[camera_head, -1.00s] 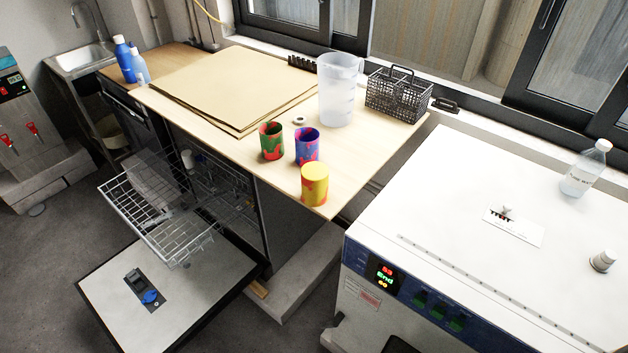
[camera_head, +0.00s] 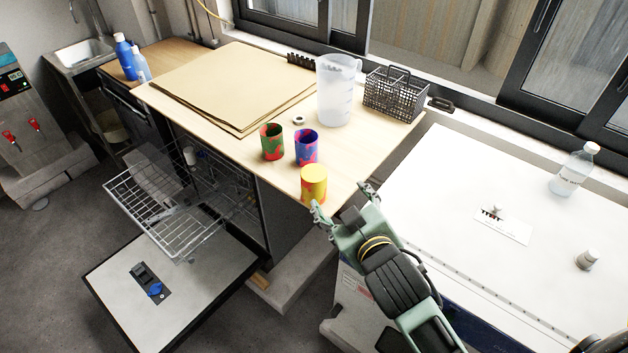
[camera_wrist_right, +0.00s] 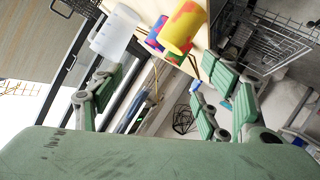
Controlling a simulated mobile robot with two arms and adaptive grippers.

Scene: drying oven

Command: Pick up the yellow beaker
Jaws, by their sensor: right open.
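The yellow beaker (camera_head: 313,184), patterned with red, stands upright on the wooden counter (camera_head: 220,128) near its front right corner. My right gripper (camera_head: 340,195) is open, with its fingers pointing toward the beaker from the lower right. One fingertip appears close to the beaker's base; I cannot tell whether it touches. In the right wrist view the yellow beaker (camera_wrist_right: 184,27) is beyond the spread fingers (camera_wrist_right: 155,95), with nothing between them. My left gripper is not in view.
A green-red beaker (camera_head: 272,142) and a blue-red beaker (camera_head: 307,147) stand behind the yellow one. A clear jug (camera_head: 336,92) and black wire basket (camera_head: 394,95) are farther back. The white oven top (camera_head: 455,175) is at right; an open dishwasher (camera_head: 170,285) is lower left.

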